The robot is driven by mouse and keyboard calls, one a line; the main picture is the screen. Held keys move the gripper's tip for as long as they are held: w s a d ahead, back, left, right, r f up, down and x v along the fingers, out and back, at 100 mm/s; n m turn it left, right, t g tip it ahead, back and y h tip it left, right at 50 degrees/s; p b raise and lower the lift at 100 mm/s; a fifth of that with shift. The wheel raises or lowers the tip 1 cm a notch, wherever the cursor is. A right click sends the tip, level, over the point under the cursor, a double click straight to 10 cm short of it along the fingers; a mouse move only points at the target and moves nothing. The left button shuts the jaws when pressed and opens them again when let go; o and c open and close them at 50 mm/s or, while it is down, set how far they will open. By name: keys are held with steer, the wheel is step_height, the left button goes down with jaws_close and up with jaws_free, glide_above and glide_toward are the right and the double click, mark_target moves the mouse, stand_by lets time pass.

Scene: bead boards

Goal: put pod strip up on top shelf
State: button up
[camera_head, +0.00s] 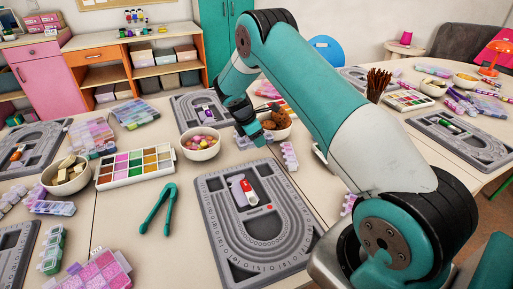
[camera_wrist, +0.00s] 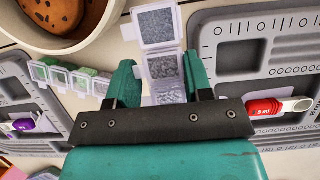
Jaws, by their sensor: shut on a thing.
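In the wrist view, my gripper (camera_wrist: 160,72) is shut on a pod strip (camera_wrist: 158,28) of clear square pods with grey beads, its far end sticking out past the fingers. In the head view, my gripper (camera_head: 247,132) is low over the table beside the cookie bowl. A pale strip (camera_head: 289,156) shows just right of it there; I cannot tell if it is the held one. An orange shelf unit (camera_head: 103,55) with open shelves stands against the back wall, with small bottles on its top. Whether the held strip touches the table is unclear.
The cookie bowl (camera_wrist: 112,12) is close to the held strip. A grey bead board (camera_wrist: 232,62) with a red-and-white item lies on one side. A strip with green beads (camera_wrist: 68,76) lies on the other. A candy bowl (camera_head: 200,144) and teal tweezers (camera_head: 159,210) are left of my gripper.

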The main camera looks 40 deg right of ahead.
mark_target(257, 155)
steer(key=shift+f, duration=2.35)
steer(key=shift+f, duration=0.2)
steer(key=o, duration=0.7)
steer(key=shift+r, duration=0.1)
